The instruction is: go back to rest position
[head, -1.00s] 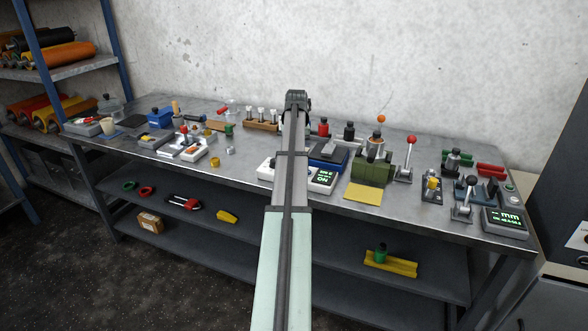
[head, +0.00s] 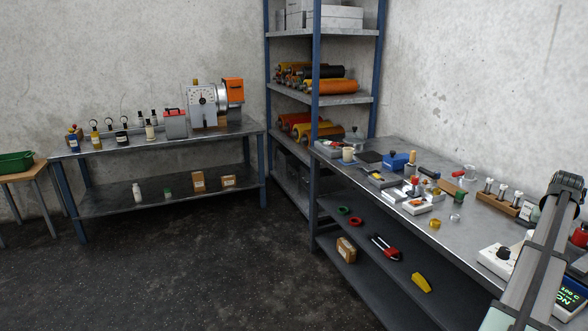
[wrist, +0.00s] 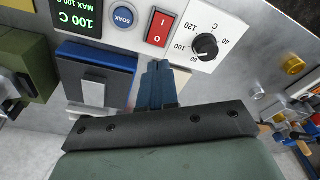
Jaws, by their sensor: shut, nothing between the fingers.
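My gripper (wrist: 157,84) is shut and empty in the wrist view, its two blue-grey fingertips together. It hangs above the workbench, in front of a white control box (wrist: 132,35) with a red rocker switch (wrist: 159,28), a black knob (wrist: 205,45) and a green-lit display reading 100 C. The fingers themselves are hidden there. The white control box (head: 491,255) is partly covered by my arm.
In the wrist view a blue-and-grey block (wrist: 95,72) lies close left of the fingers, with a green machine (wrist: 28,62) beyond. Small items crowd the bench. A blue-posted shelf (head: 317,100) with rollers and a second bench (head: 160,147) stand left. The floor between is clear.

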